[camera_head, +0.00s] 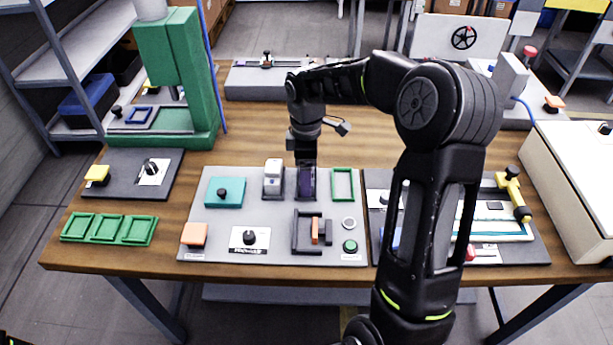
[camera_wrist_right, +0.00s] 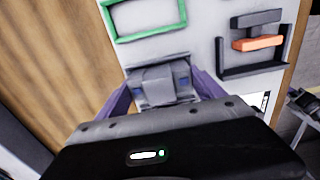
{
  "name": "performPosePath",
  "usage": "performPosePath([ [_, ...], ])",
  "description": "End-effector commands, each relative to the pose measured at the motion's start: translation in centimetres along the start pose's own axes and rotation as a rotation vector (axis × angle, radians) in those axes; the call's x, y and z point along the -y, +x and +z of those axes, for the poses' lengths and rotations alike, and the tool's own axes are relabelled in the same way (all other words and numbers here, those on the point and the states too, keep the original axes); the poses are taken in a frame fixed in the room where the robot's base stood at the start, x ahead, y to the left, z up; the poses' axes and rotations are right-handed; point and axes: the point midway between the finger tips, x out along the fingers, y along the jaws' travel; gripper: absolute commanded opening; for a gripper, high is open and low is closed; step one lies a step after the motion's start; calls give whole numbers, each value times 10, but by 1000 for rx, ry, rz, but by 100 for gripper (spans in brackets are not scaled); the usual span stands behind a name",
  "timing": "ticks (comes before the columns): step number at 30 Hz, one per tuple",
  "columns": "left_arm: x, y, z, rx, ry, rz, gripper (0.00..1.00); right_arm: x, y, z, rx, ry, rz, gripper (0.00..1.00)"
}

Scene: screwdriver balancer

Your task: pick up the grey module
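The grey module (camera_wrist_right: 160,84) is a small block with bluish patches, in a grey holder on the light panel. In the right wrist view my right gripper (camera_wrist_right: 163,92) has a purple finger on each side of it. I cannot tell whether the fingers touch the module. In the head view my right gripper (camera_head: 306,184) points down over the holder and hides most of the module. My left gripper is not in view.
A white module (camera_head: 272,174) stands in a holder just left of my right gripper. A green frame (camera_head: 343,184) is close on the right. A dark bracket with an orange piece (camera_head: 315,231) lies in front. A teal block (camera_head: 225,191) sits left. Green trays (camera_head: 108,229) lie far left.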

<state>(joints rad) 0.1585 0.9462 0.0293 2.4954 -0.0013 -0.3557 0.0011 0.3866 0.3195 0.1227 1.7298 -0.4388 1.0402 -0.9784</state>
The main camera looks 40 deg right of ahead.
Motion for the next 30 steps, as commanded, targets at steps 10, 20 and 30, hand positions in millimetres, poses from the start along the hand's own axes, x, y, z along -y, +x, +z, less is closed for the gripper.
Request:
performPosePath([
  [10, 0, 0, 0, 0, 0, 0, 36, 0, 0, 0, 0, 0, 0, 48],
  [20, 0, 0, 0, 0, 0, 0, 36, 0, 0, 0, 0, 0, 0, 31],
  [30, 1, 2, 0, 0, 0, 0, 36, -1, -23, -1, -3, 1, 5, 31],
])
